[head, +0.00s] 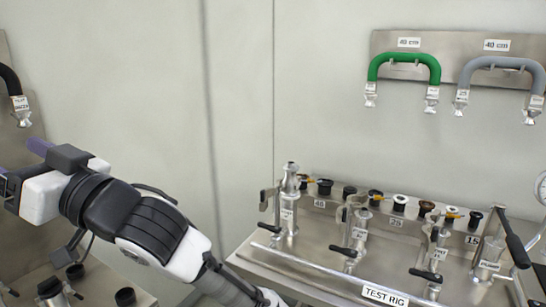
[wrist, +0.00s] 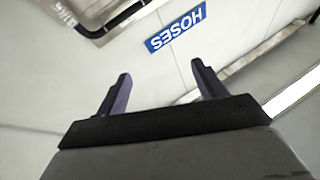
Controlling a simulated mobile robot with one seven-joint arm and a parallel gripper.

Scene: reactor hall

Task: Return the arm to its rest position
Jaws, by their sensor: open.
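My arm reaches across the lower left of the head view. My gripper (wrist: 158,90) is at its end; the wrist view shows its two dark purple fingers spread apart with nothing between them. In the head view the gripper (head: 22,160) is at the left edge, partly cut off, with its fingers pointing left. It is raised above a steel surface at the lower left and touches nothing that I can see.
A green hose (head: 404,60) and a grey hose (head: 503,64) hang on the back wall. A steel test rig bench (head: 310,262) with valves and several ports stands at right. A black hose (head: 9,78) hangs at far left. A blue HOSES sign (wrist: 175,29) shows in the wrist view.

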